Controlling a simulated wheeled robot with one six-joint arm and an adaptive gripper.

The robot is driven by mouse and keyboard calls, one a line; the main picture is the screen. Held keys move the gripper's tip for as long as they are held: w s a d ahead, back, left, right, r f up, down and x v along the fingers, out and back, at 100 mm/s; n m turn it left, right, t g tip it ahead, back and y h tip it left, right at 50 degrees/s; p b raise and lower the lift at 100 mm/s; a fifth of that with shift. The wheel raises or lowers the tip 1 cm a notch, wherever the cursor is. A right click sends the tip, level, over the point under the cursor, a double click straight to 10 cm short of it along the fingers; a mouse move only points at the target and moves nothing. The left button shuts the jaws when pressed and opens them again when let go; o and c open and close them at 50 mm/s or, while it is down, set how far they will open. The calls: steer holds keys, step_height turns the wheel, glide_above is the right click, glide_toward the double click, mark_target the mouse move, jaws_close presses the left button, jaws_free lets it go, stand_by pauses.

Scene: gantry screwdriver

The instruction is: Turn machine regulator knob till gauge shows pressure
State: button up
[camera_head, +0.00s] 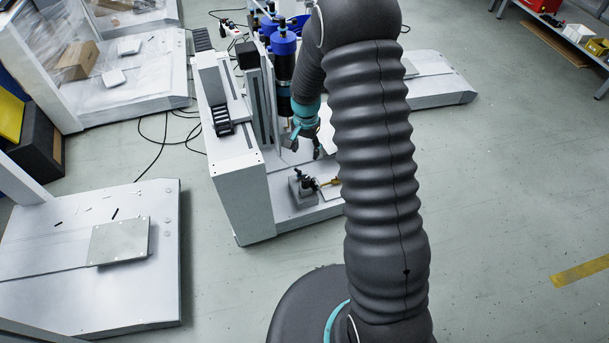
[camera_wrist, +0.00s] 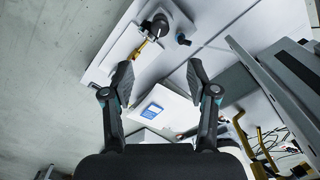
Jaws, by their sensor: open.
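The machine (camera_head: 238,185) is a pale gantry frame in the middle of the head view, with blue and black cylinders (camera_head: 284,55) on its upper part. A small black fitting (camera_head: 303,182) sits on its base beside a yellow piece. In the wrist view, a dark round part (camera_wrist: 158,24) and a small black knob-like part (camera_wrist: 183,39) stand on the pale base, ahead of my fingers. I cannot tell which part is the regulator knob, and no gauge is readable. My gripper (camera_head: 306,150) is open and empty above the base; its spread fingers (camera_wrist: 160,76) touch nothing visible.
A low pale platform (camera_head: 60,270) with a metal plate stands at the left. Cables (camera_head: 165,140) lie on the floor between it and the machine. Another platform (camera_head: 440,80) is behind to the right.

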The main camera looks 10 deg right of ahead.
mark_target(305, 178)
step_height(305, 178, down, 14)
steer(key=shift+f, duration=0.15)
stand_by(0.5)
jaws_close()
